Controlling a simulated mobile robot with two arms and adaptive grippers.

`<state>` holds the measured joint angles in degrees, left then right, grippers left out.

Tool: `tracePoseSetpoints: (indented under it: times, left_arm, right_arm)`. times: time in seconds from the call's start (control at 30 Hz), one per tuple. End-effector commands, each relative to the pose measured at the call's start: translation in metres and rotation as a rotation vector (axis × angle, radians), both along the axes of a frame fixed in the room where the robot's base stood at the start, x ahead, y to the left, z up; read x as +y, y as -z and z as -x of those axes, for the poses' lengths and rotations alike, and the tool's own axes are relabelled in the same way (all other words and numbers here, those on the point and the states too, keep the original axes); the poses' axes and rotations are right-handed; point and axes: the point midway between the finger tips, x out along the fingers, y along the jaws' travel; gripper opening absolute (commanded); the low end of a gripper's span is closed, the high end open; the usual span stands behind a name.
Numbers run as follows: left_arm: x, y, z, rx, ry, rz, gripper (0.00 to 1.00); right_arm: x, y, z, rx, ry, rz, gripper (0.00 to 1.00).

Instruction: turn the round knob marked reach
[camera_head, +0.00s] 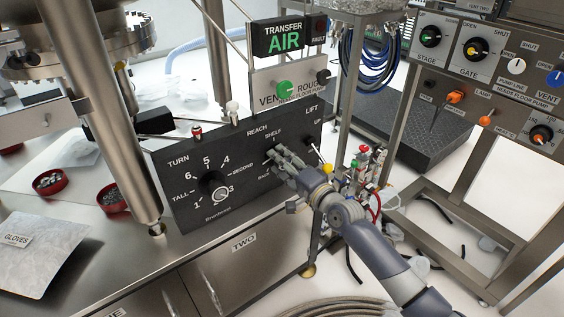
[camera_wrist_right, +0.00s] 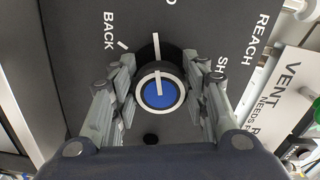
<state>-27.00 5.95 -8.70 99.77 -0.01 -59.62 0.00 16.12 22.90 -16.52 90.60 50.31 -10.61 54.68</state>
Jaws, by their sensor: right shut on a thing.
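The round knob marked reach (camera_wrist_right: 161,92) has a blue centre, a white ring and a white pointer line. In the right wrist view it sits between the fingers of my right gripper (camera_wrist_right: 160,100), which is shut on it. Its pointer is at the top of that view, between the BACK and SHELF labels. In the head view my right gripper (camera_head: 279,162) reaches the black panel (camera_head: 238,200) under the words REACH and SHELF and mostly hides the knob. My left gripper is not in view.
The turn knob (camera_head: 213,186) is to the left on the same panel, and a lift switch (camera_head: 313,143) is to the right. Small bottles and red-capped parts (camera_head: 362,165) stand close beside my right wrist. A metal post (camera_head: 130,130) rises at the left.

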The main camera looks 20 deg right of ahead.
Motion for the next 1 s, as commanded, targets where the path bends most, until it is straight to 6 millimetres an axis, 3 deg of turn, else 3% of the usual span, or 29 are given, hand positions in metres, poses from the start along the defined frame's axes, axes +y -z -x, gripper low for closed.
tracePoseSetpoints:
  times: [0.23,0.6,1.0]
  left_arm:
    - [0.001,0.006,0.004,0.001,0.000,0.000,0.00]
    - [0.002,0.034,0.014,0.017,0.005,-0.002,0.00]
    - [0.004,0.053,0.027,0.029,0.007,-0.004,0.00]
  right_arm:
    - [0.000,0.001,0.000,-0.079,-0.001,0.225,0.18]
    - [-0.001,0.003,0.000,-0.188,-0.001,0.528,0.18]
    - [-0.002,0.004,0.000,-0.257,-0.001,0.714,0.18]
